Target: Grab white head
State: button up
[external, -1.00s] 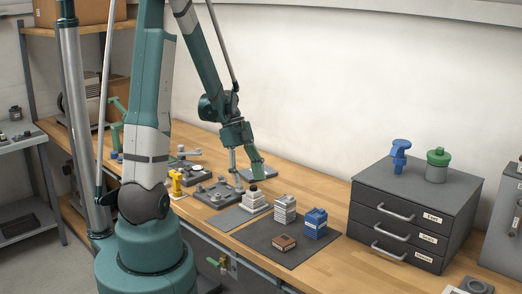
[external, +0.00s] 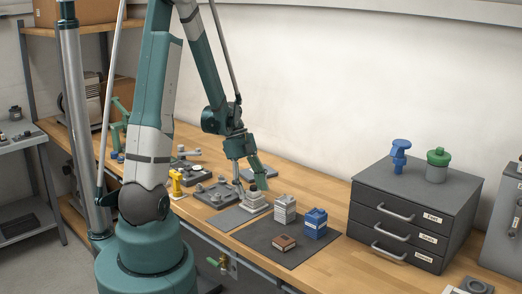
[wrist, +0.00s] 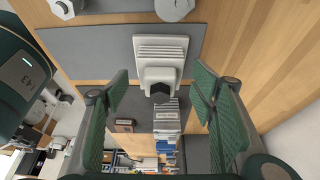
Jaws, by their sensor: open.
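The white head (external: 254,203) is a finned, stepped block with a dark top opening. It stands on a grey mat (external: 232,218) on the bench. In the wrist view the white head (wrist: 162,50) lies ahead of my gripper, and its narrow dark-ended part points toward the gap between the fingers. My gripper (external: 252,186) is just above the white head in the external view. In the wrist view my gripper (wrist: 160,82) has its green padded fingers wide apart with nothing held. Whether a finger touches the head cannot be told.
A light grey finned block (external: 285,209), a blue block (external: 315,223) and a brown block (external: 284,242) sit on a dark mat (external: 268,250) to the right. Grey fixtures (external: 214,192) and a yellow part (external: 176,184) are to the left. A drawer cabinet (external: 415,205) stands farther right.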

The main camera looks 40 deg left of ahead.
jog(key=shift+x, duration=1.3)
jog(key=shift+c, duration=0.5)
jog(key=c, duration=1.2)
jog(key=shift+r, duration=0.15)
jog(key=shift+r+p, duration=0.4)
jog(key=shift+r, duration=4.5)
